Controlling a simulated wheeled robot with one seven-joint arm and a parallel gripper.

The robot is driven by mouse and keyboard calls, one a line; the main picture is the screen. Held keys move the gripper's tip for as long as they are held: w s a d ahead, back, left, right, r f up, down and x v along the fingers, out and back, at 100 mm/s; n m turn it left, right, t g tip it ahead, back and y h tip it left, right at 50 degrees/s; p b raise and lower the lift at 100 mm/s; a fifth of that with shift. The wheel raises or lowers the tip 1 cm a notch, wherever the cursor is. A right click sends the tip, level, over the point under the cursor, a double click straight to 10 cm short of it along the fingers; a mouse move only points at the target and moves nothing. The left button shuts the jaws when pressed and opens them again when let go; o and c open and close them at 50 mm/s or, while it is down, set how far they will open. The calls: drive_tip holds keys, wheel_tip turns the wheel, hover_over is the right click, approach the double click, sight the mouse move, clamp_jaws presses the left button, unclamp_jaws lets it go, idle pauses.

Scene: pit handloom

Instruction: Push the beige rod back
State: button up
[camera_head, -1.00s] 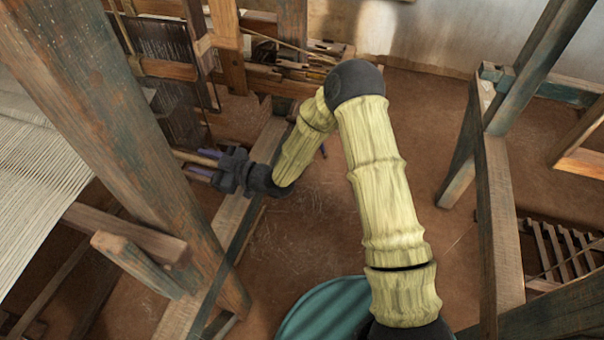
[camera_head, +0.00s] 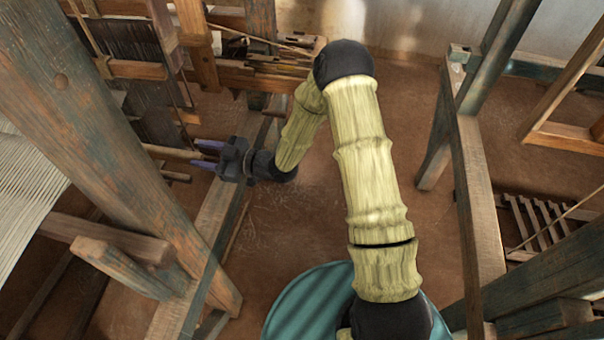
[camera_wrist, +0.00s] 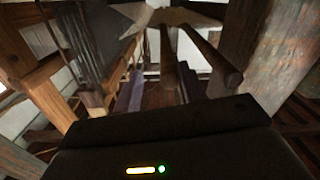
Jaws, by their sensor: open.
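The beige rod (camera_head: 172,152) sticks out from the loom toward my gripper in the head view. My gripper (camera_head: 205,154) is open, with its purple fingers pointing left at the rod's near end. The rod's end appears between or just beside the fingers; I cannot tell whether they touch. In the wrist view two rods run away from the camera; a middle one (camera_wrist: 168,62) has its near part close to the dark gripper body, and another (camera_wrist: 212,52) ends to its right.
A thick weathered post (camera_head: 110,150) stands left of my gripper, with white warp threads (camera_head: 25,185) beyond it. A long floor-level beam (camera_head: 215,215) runs beneath the gripper. A wooden bench frame (camera_head: 478,220) stands at the right. Bare earth floor lies between.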

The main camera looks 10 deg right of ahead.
drive_tip(key=b+v, duration=0.4)
drive_tip(key=v, duration=0.8)
drive_tip(key=d+f+m+h+b, duration=0.6)
drive_tip(key=d+f+m+h, duration=0.1)
drive_tip(key=d+h, duration=0.6)
drive_tip(key=shift+w+d+f+m+t+h, duration=0.2)
drive_tip(key=shift+d+f+m+t+h, duration=0.15)
drive_tip(key=shift+f, duration=0.45)
drive_tip(key=shift+a, duration=0.2)
drive_tip(key=s+a+r+n+y+p, duration=0.1)
drive_tip(key=a+r+n+y, duration=0.3)
drive_tip(key=a+y, duration=0.3)
drive_tip(key=a+r+n+y+p, duration=0.1)
drive_tip(key=a+r+n+y, duration=0.2)
drive_tip(key=a+y, duration=0.3)
drive_tip(key=shift+s+a+r+n+y, duration=0.35)
drive_tip(key=shift+s+a+r, duration=0.05)
drive_tip(key=shift+r, duration=0.4)
drive_tip(key=shift+w+p, duration=0.1)
drive_tip(key=shift+p, duration=0.2)
